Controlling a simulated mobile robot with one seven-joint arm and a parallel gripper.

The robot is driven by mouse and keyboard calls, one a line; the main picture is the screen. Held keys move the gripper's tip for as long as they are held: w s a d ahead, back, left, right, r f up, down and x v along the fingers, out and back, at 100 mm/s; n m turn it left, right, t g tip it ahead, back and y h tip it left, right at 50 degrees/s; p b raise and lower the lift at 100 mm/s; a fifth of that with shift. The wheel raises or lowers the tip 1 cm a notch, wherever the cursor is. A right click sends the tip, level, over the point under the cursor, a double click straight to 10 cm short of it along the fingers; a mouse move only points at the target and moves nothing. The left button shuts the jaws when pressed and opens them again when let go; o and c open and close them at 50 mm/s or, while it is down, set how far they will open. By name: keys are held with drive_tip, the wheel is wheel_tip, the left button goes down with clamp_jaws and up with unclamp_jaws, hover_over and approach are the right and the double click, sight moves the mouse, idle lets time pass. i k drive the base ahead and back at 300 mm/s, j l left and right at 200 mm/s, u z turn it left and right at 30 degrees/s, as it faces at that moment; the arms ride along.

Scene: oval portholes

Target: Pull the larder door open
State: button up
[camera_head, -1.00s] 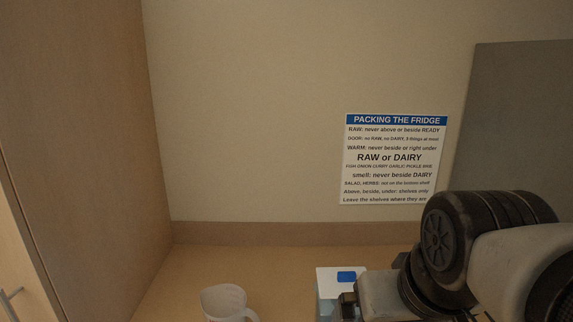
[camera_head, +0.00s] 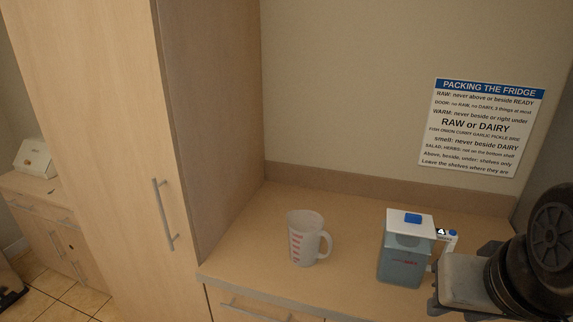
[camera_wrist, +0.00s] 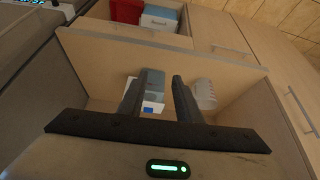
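The larder is the tall pale wood cabinet at the left in the head view. Its door (camera_head: 110,150) looks shut, flush with the cabinet's side panel. A vertical metal bar handle (camera_head: 166,215) sits near the door's right edge. A bar handle on pale wood (camera_wrist: 301,109) also shows at the right of the wrist view, and it looks like the same one. My gripper (camera_wrist: 164,76) is open and empty, its two dark fingers apart. In the head view my arm is at the lower right, well away from the handle, and the fingers are not clear there.
A drawer handle (camera_head: 255,311) is below the counter edge. A sign (camera_head: 482,128) hangs on the wall. Tiled floor (camera_head: 80,297) lies left.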

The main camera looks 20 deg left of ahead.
sight(93, 73)
drive_tip(key=u, duration=1.6)
drive_tip(key=i+u, duration=0.1)
drive_tip(key=i+z, duration=0.1)
drive_tip(key=z, duration=0.15)
drive_tip(key=i+j+z, duration=0.15)
drive_tip(key=z, duration=0.15)
